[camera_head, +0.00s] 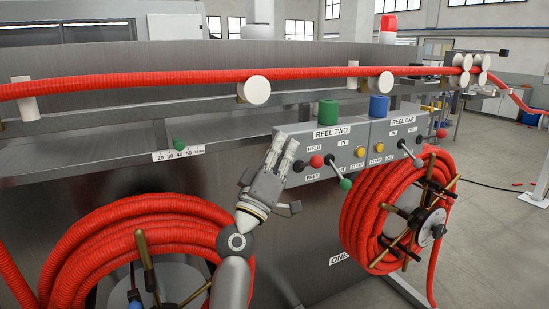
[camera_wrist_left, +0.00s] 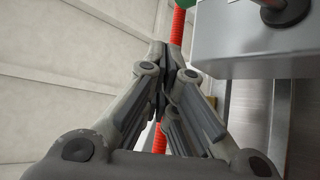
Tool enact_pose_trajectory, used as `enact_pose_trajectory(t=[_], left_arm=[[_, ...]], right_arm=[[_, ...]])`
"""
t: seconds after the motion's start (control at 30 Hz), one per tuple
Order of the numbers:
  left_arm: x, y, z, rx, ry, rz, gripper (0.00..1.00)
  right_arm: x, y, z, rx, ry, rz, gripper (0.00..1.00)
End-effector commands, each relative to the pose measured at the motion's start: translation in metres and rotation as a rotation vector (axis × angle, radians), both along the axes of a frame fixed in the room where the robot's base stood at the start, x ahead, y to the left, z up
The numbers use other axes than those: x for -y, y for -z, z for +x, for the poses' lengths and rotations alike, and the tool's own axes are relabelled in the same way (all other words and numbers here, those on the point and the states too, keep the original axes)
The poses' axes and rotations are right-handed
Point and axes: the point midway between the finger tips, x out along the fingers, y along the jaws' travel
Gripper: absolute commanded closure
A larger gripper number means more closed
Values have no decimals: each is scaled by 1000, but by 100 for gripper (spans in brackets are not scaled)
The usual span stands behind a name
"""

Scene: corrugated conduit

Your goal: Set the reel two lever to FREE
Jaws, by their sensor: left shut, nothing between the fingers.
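The grey REEL TWO control box (camera_head: 341,135) is in the middle of the head view, with HOLD and FREE labels on its left part. Near these labels are a dark knob (camera_head: 299,166) and a red knob (camera_head: 316,161); a lever with a green knob (camera_head: 345,184) sticks out lower right. I cannot tell clearly which knob belongs to which lever or its setting. My left gripper (camera_head: 285,142) is shut and empty just left of the box, its fingers pointing up. The left wrist view shows its fingers (camera_wrist_left: 170,72) together beside a grey box (camera_wrist_left: 250,45).
The REEL ONE box (camera_head: 398,128) with its own levers adjoins on the right. Red conduit coils sit on reels at the lower left (camera_head: 130,225) and right (camera_head: 372,205). A red conduit (camera_head: 180,79) runs above along rollers. Open floor lies at the right.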

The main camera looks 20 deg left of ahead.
Motion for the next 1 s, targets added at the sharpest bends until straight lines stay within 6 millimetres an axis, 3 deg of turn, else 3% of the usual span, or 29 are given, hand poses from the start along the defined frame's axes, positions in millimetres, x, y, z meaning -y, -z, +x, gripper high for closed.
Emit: enact_pose_trajectory(t=[0.07, 0.17, 0.4, 1.0], left_arm=[[2, -14, 13, 1, 2, -2, 100], [14, 7, 13, -6, 4, -2, 100], [28, 20, 13, -1, 0, -1, 100], [30, 24, 13, 8, 1, 11, 100]], right_arm=[[0, -10, 1, 1, 0, 0, 46], [0, -4, 2, 3, 0, 0, 46], [0, -2, 3, 4, 0, 0, 46], [3, 7, 3, 4, 0, -3, 46]])
